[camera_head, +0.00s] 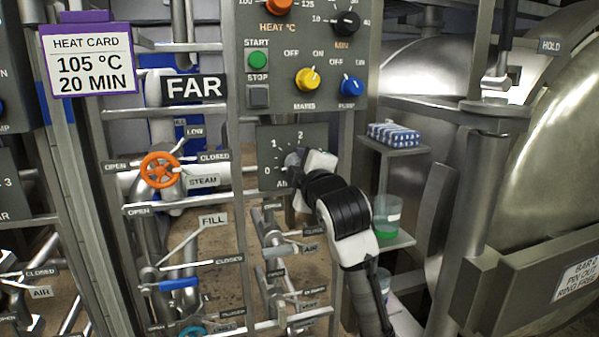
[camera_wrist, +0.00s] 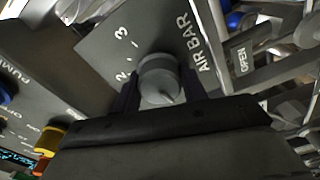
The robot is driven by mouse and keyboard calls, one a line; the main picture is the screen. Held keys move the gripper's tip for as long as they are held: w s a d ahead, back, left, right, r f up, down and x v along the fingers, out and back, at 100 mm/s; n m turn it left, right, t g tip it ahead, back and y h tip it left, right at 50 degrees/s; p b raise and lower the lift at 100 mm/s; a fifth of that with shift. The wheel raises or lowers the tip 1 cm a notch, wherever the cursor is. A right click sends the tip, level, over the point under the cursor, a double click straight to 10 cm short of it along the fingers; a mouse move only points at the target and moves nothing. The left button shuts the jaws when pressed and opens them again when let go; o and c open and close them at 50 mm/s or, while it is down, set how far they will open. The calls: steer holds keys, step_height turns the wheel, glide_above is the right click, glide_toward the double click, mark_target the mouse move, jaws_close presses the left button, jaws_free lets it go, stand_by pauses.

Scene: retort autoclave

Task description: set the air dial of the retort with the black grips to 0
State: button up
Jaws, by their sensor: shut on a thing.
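The air dial is a grey round knob on a grey panel (camera_head: 265,146), with 0, 1 and 2 showing in the head view. My gripper (camera_head: 297,159) is at this knob and covers its right part. In the wrist view the knob (camera_wrist: 160,75) sits between my two dark fingers (camera_wrist: 160,92), which are shut on its sides. The 2, the 3 and "AIR BAR" show around it there; the 0 and 1 do not. I cannot tell which number the knob points to. A black grip (camera_head: 508,18) is on the retort door's lever at upper right.
Above are a yellow knob (camera_head: 309,79), a blue knob (camera_head: 352,85) and START (camera_head: 258,60) and STOP (camera_head: 258,96) buttons. An orange valve wheel (camera_head: 160,170) is at left. A shelf with a blue-white box (camera_head: 393,134) and a green-bottomed cup (camera_head: 386,216) stands right of my arm.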

steer(key=shift+n, duration=0.4)
steer(key=o, duration=1)
steer(key=b+v, duration=0.2)
steer(key=v, duration=1.2)
steer(key=shift+w, duration=0.1)
